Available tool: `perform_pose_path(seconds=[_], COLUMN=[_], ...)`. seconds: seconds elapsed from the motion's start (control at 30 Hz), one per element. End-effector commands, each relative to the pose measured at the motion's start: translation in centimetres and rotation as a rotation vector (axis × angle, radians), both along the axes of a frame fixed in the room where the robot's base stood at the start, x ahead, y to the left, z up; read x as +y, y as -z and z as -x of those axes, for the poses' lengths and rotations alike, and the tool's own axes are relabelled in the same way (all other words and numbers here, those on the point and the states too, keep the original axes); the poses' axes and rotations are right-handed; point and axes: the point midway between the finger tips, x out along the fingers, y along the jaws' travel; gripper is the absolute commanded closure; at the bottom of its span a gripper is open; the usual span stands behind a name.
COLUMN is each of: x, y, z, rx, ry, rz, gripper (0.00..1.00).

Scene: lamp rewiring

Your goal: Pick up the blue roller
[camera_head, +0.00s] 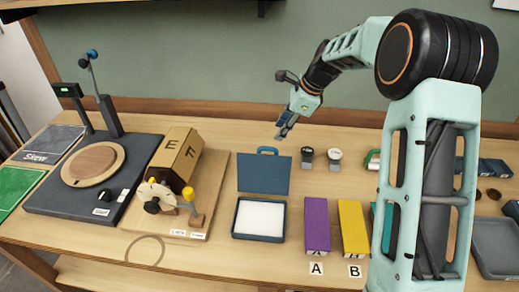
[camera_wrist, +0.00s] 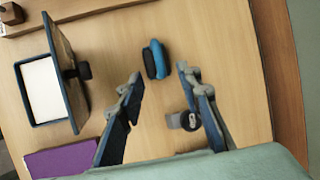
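A blue roller (camera_wrist: 155,58) with a dark side lies on the table in the wrist view, just beyond the fingertips. In the head view, only a blue curved part of what looks like it (camera_head: 267,150) shows above the raised lid of a blue box; the rest is hidden. My gripper (camera_head: 285,128) hangs above the table behind that lid, pointing down. In the wrist view my gripper (camera_wrist: 160,76) is open, with nothing between its fingers. The roller is apart from both fingers.
The open blue box (camera_head: 259,219) with a white pad stands left of purple block A (camera_head: 317,226) and yellow block B (camera_head: 353,228). Two small round pieces (camera_head: 307,156) (camera_head: 335,157) stand near my gripper. A dark device (camera_head: 94,170) and wooden board (camera_head: 178,213) are left.

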Motion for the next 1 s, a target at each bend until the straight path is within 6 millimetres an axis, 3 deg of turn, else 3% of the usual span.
perform_pose_path(seconds=[0.2, 0.47, 0.7, 1.0], x=[1.4, 2.2, 3.4, 4.0], y=[3.3, 5.2, 8.2, 9.6], z=[-0.5, -1.0, -1.5, -1.9], rx=[0.008, 0.005, 0.006, 0.001], ry=[0.002, 0.002, 0.001, 0.002], rz=[-0.002, -0.002, -0.001, -0.001], gripper=[0.68, 0.68, 0.68, 0.68])
